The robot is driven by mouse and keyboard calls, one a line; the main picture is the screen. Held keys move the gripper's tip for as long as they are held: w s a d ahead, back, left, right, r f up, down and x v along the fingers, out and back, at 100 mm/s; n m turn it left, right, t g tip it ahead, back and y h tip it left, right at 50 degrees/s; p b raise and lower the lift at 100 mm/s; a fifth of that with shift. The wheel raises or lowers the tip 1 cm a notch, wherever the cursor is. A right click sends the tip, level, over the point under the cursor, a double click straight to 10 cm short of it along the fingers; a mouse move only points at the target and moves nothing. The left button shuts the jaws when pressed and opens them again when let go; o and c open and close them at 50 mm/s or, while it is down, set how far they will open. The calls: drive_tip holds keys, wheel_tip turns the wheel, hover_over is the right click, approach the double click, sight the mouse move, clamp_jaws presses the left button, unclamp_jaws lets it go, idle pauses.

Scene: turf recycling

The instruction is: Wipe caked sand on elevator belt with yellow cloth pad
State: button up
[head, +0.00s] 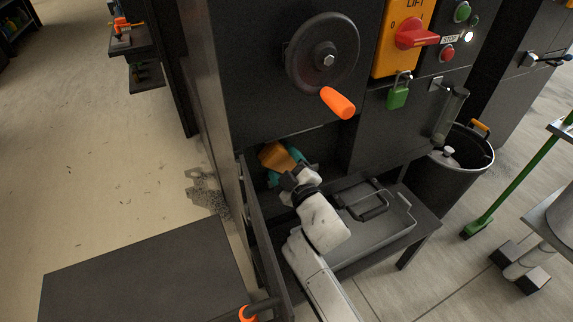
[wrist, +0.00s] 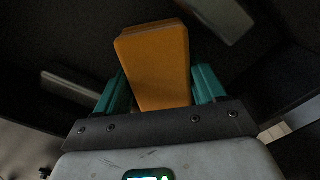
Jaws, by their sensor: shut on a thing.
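My gripper (head: 285,165) reaches into a dark opening low in the machine cabinet, below the crank wheel. Its teal fingers are shut on the yellow cloth pad (head: 277,156). In the wrist view the pad (wrist: 155,62) stands out between the two fingers of my gripper (wrist: 158,88). The dark surface beyond it may be the elevator belt (wrist: 70,45), with pale raised bars across it. Caked sand cannot be made out in the shadow. I cannot tell whether the pad touches the belt.
A crank wheel with an orange handle (head: 338,103) hangs above the opening. A grey tray (head: 385,228) lies to the right of my arm, and a black bin (head: 462,165) stands further right. A dark panel (head: 262,235) stands close left of my arm.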

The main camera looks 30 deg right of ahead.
sight(272, 167)
drive_tip(key=shift+a+f+b, duration=0.25)
drive_tip(key=shift+a+b, duration=0.6)
drive_tip(key=shift+b, duration=0.25)
drive_tip(key=shift+s+a+r+b, duration=0.1)
drive_tip(key=shift+a+r+b, duration=0.1)
drive_tip(key=shift+a+b, duration=0.55)
drive_tip(key=shift+s+d, duration=0.1)
drive_tip(key=shift+s, duration=2.95)
drive_tip(key=shift+s, duration=1.5)
